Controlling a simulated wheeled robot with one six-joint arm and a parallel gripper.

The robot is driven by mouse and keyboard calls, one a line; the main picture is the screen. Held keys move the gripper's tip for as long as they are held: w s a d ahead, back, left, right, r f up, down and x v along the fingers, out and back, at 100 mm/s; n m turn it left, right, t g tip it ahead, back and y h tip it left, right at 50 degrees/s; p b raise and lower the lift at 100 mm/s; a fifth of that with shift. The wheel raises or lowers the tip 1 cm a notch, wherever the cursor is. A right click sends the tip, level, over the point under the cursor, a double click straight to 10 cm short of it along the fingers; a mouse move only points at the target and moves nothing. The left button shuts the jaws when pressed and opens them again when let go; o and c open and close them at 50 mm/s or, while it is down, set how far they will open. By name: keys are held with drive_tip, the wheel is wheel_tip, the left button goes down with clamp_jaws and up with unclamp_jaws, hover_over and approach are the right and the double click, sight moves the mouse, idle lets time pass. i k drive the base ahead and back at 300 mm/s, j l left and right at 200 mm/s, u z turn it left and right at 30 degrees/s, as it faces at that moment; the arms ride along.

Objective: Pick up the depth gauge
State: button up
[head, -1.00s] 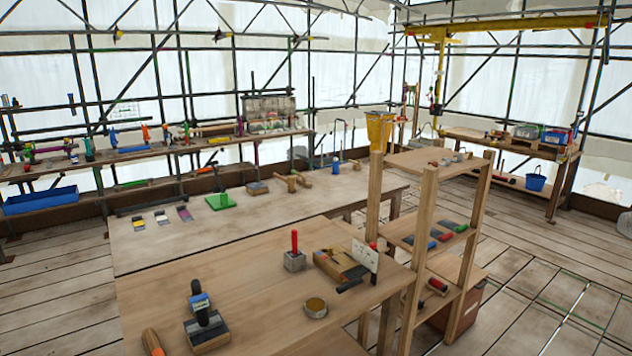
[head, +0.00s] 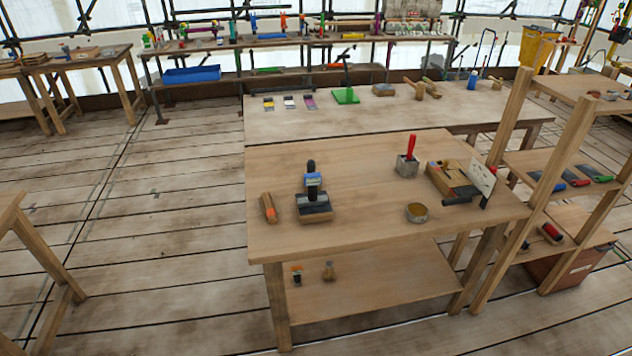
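I cannot tell for certain which item is the depth gauge. On the near wooden table (head: 350,165) a black upright tool with a blue band (head: 312,183) stands on a dark and wooden block. An orange-ended wooden piece (head: 268,208) lies left of it. Further right are a grey block with a red handle (head: 407,160), a round brass-coloured tin (head: 416,212) and a wooden tool with a pale plate (head: 455,182). My gripper is not in view.
A longer table (head: 350,118) behind holds coloured cards, a green stand (head: 346,96) and mallets. A wooden shelf unit (head: 540,160) stands at right. Another table edge (head: 30,240) is at far left. The plank floor (head: 160,230) between is clear.

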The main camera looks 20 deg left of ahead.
sight(311, 180)
drive_tip(key=i+j, duration=0.2)
drive_tip(key=j, duration=0.15)
drive_tip(key=i+j, duration=0.15)
drive_tip(key=j, duration=0.2)
drive_tip(key=i+j, duration=0.2)
drive_tip(key=j, duration=0.2)
drive_tip(key=i+j, duration=0.15)
drive_tip(key=j, duration=0.2)
drive_tip(key=i+j, duration=0.2)
drive_tip(key=j, duration=0.15)
drive_tip(key=i+j, duration=0.2)
drive_tip(key=j, duration=0.15)
